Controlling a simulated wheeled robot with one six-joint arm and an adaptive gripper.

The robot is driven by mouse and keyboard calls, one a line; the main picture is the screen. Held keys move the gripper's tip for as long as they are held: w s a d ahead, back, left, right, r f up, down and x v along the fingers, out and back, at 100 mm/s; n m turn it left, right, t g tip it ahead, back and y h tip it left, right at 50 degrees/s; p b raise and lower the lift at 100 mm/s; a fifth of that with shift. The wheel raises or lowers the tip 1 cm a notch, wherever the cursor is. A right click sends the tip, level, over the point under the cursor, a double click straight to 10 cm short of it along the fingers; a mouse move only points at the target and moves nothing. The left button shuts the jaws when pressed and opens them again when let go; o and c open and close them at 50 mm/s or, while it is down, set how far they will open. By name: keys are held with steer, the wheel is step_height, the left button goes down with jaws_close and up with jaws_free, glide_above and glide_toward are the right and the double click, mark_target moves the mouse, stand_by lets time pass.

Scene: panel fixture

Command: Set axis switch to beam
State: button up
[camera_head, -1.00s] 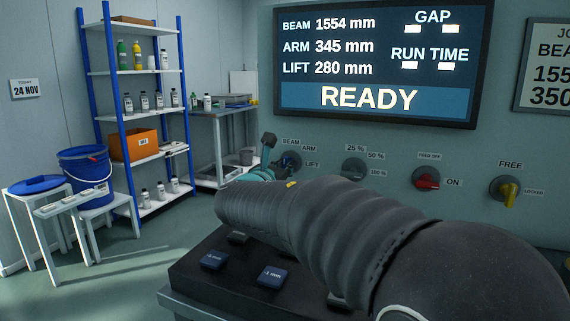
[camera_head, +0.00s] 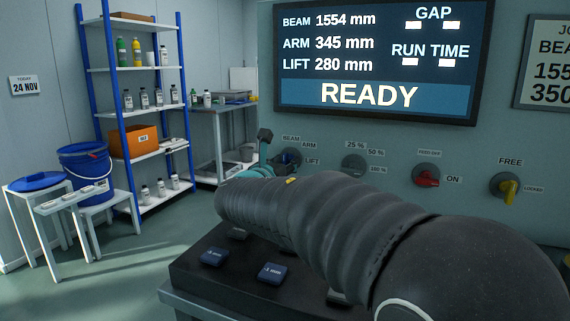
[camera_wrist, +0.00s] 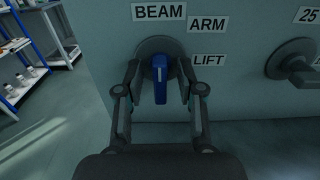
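The axis switch (camera_wrist: 160,76) is a blue lever knob on a round grey base in the wrist view. Its blue lever stands vertical in the picture, below the BEAM label (camera_wrist: 159,12). The ARM label (camera_wrist: 208,23) is at its upper right and the LIFT label (camera_wrist: 208,60) at its right. My gripper (camera_wrist: 160,85) has one finger on each side of the lever, with a gap visible on both sides. In the head view the switch (camera_head: 291,156) is partly hidden by my gripper (camera_head: 276,153).
On the same panel, to the right, are a grey percent knob (camera_head: 354,166), a red switch (camera_head: 427,178) and a yellow switch (camera_head: 509,188). The display (camera_head: 378,60) above reads READY. A dark console with blue buttons (camera_head: 272,271) lies below my arm.

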steer(key=v, duration=1.2)
